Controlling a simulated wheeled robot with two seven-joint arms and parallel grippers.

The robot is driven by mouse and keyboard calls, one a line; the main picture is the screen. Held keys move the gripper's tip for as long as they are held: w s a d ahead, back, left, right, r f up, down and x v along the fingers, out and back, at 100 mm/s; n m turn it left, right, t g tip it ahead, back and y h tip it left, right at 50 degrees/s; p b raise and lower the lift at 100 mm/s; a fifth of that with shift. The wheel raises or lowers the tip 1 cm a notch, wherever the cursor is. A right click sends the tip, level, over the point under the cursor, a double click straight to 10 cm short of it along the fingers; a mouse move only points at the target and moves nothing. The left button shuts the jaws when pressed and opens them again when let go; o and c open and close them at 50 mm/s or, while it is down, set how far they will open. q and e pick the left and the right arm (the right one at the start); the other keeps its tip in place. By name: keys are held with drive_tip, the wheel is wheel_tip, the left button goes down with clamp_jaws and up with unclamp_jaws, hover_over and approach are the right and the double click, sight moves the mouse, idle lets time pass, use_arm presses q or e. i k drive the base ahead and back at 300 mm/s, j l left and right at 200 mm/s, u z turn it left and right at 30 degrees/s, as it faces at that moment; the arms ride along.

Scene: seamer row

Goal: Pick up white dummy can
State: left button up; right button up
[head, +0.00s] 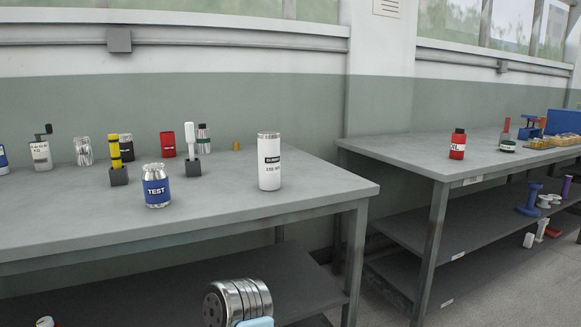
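The white dummy can (269,165) is a tall white cylinder with a silver top rim and a black label band. It stands upright near the right end of the near grey table (225,205), and its front is unobstructed.
A silver can with a blue TEST label (157,188) stands left of the white can. Two black blocks hold a yellow stick (114,152) and a white-topped stick (190,137). A silver ribbed cylinder (238,302) shows below the tabletop. Table space right of the white can is clear.

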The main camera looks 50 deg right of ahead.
sight(269, 153)
drive_tip(key=i+l+z, duration=0.1)
drive_tip(key=z, duration=0.3)
drive_tip(key=i+z, duration=0.1)
drive_tip(key=z, duration=0.35)
drive_tip(key=i+z, duration=0.15)
drive_tip(key=z, duration=0.25)
drive_tip(key=i+z, duration=0.15)
drive_tip(key=z, duration=0.25)
